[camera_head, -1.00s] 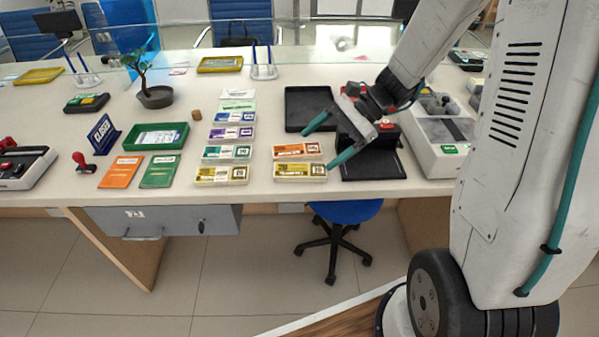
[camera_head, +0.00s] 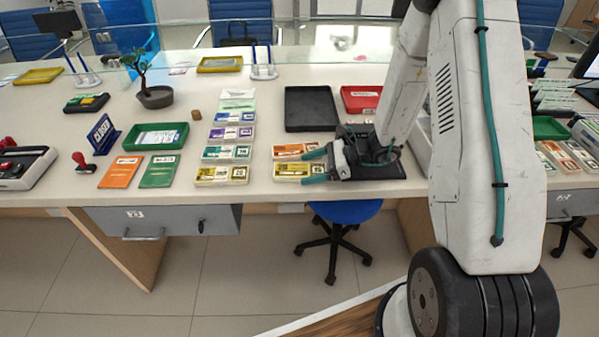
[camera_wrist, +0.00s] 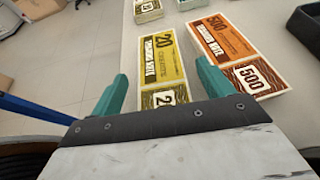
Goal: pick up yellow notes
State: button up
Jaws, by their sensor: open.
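A bundle of yellow notes (camera_head: 292,171), marked 20, lies flat near the front edge of the counter. It also shows in the wrist view (camera_wrist: 161,62). My gripper (camera_head: 315,167) is at its right end, with the two teal fingers pointing left. In the wrist view my gripper (camera_wrist: 163,72) is open, one finger on either side of the bundle; whether they touch it I cannot tell. A second yellow bundle (camera_head: 220,175) lies further left, also near the front edge.
An orange 500 bundle (camera_wrist: 235,45) lies close beside the yellow one, behind it on the counter (camera_head: 262,192). A black tray (camera_head: 311,108) and a red tray (camera_head: 361,98) stand further back. Several other note bundles form a column to the left.

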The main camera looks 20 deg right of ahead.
jog(key=shift+x, duration=0.9)
jog(key=shift+c, duration=0.3)
jog(key=c, duration=1)
jog(key=shift+r, duration=0.1)
jog(key=shift+c, duration=0.2)
